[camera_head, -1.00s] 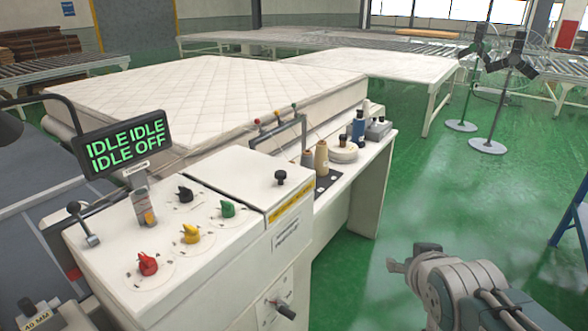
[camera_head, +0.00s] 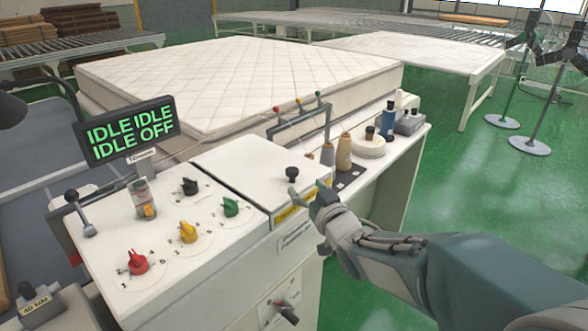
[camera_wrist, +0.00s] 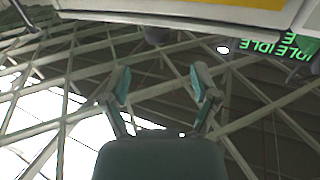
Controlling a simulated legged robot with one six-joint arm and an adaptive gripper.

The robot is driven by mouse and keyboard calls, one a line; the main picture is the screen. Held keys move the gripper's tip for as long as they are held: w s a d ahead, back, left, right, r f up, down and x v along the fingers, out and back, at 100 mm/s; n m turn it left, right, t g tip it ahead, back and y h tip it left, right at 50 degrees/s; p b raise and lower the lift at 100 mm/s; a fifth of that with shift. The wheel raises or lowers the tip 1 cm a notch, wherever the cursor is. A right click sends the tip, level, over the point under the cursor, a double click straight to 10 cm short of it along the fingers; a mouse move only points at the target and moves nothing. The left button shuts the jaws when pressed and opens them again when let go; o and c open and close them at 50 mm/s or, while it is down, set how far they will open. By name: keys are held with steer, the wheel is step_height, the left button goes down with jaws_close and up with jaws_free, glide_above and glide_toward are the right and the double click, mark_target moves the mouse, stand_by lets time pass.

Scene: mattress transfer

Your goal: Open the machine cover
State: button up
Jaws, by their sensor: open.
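The machine cover (camera_head: 245,162) is a white lid on the white control cabinet in the head view, and it lies closed. A black knob (camera_head: 292,174) stands near its right corner. My gripper (camera_head: 308,197) is at the cabinet's right front edge, just below and right of the knob, over part of the yellow label (camera_head: 290,214). In the wrist view my gripper (camera_wrist: 160,84) is open with nothing between its fingers. A yellow strip (camera_wrist: 235,3) runs along the top of that view. A dark round shape (camera_wrist: 157,34) under it may be the knob. Contact with the cover cannot be told.
Red, yellow, green and black dials and a lever (camera_head: 80,212) are left of the cover. The display (camera_head: 125,130) reads IDLE and OFF. Thread cones (camera_head: 343,152) and bottles stand behind the knob. A mattress (camera_head: 240,85) lies beyond.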

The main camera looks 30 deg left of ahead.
mark_target(295, 173)
steer(key=x, duration=0.8)
steer(key=shift+c, duration=0.3)
jaws_close()
